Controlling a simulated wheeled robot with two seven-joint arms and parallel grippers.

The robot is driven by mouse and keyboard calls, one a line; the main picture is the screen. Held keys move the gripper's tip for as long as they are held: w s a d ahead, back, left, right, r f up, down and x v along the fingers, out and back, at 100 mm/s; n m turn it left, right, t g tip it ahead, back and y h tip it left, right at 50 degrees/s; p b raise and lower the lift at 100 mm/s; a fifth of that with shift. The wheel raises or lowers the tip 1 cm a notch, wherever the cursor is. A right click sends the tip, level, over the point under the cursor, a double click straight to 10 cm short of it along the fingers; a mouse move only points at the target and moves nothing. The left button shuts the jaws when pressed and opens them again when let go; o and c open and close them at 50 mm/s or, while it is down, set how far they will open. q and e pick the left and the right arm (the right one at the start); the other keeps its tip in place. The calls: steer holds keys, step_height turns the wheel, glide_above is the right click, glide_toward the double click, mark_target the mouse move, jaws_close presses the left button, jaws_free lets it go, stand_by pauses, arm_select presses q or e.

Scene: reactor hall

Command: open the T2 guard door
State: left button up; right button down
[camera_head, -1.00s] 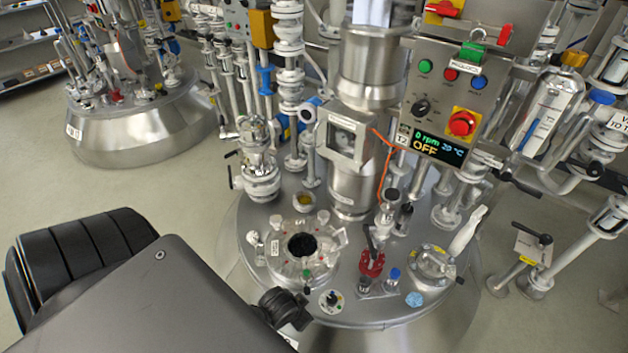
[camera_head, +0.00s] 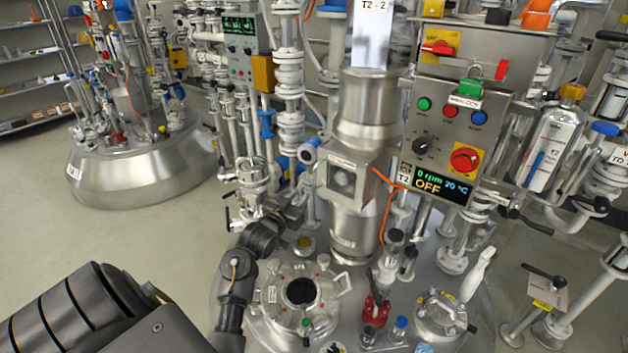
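The T2 guard door appears to be the square steel frame with a dark window (camera_head: 343,179) on the front of the upright steel drive column. It looks closed, and an orange cable runs beside it on the right. My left gripper (camera_head: 297,203) is at the end of my dark arm, which rises from the lower left over the vessel lid. It is just left of the door frame and seems apart from it. Its fingers are small and dark against the pipes, so their opening cannot be made out. My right gripper is not in view.
The T2 control panel (camera_head: 456,135) right of the column reads 0 rpm, 20 °C, OFF. White valves and pipes (camera_head: 288,90) crowd the left. The vessel lid (camera_head: 380,258) carries a round port (camera_head: 300,291) and red fitting (camera_head: 375,310). Open floor lies left.

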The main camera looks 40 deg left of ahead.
mark_target(314, 177)
arm_select(q)
steer(key=x, duration=1.1)
steer(key=shift+a+r, duration=0.15)
steer(key=shift+r, duration=0.15)
jaws_close()
